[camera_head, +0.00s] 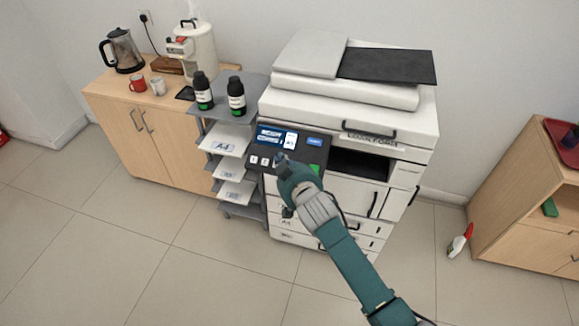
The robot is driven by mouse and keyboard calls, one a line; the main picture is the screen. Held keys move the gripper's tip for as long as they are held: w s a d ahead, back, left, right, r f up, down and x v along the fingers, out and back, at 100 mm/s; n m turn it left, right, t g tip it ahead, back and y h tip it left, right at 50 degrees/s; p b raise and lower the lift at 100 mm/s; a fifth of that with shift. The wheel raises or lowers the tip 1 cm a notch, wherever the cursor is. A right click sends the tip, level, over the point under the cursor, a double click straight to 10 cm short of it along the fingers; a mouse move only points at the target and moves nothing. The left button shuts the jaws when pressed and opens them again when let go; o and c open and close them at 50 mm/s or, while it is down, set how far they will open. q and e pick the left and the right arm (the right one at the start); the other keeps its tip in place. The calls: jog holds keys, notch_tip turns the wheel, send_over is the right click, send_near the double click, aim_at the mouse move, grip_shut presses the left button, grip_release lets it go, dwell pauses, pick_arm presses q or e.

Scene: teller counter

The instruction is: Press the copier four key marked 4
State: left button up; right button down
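The copier (345,95) is a white floor-standing machine against the wall. Its dark control panel (262,147) sticks out at the front left, with a blue screen (272,134), light keys at the lower left and a green key (315,168) at the lower right. My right gripper (281,160) reaches in from the lower right, with its tip at the panel's key area. It hides some of the keys, and I cannot tell whether it touches one. The mark 4 is too small to read. Its fingers are too small to tell open from shut. My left gripper is not in view.
A shelf rack (228,138) with paper stacks and two dark bottles stands directly left of the copier. A wooden cabinet (120,115) with a kettle and mugs is further left. Another wooden cabinet (510,210) and a spray bottle (459,242) are at right. The front floor is clear.

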jog(key=w+d+f+b, duration=0.1)
jog(key=w+f+b, duration=0.3)
jog(key=f+b, duration=0.3)
jog(key=shift+w+d+f+b, duration=0.25)
jog(key=shift+b, duration=0.4)
dwell(1.1)
jog(key=shift+w+f, duration=0.2)
jog(key=shift+f, duration=0.15)
jog(key=shift+w+d+f+b, duration=0.2)
jog(key=shift+f+b, duration=0.2)
jog(key=shift+b, duration=0.2)
dwell(0.4)
jog(key=shift+r, duration=0.1)
jog(key=shift+s+a+r+p, duration=0.2)
jog(key=shift+s+r+p, duration=0.4)
jog(key=shift+p, duration=0.35)
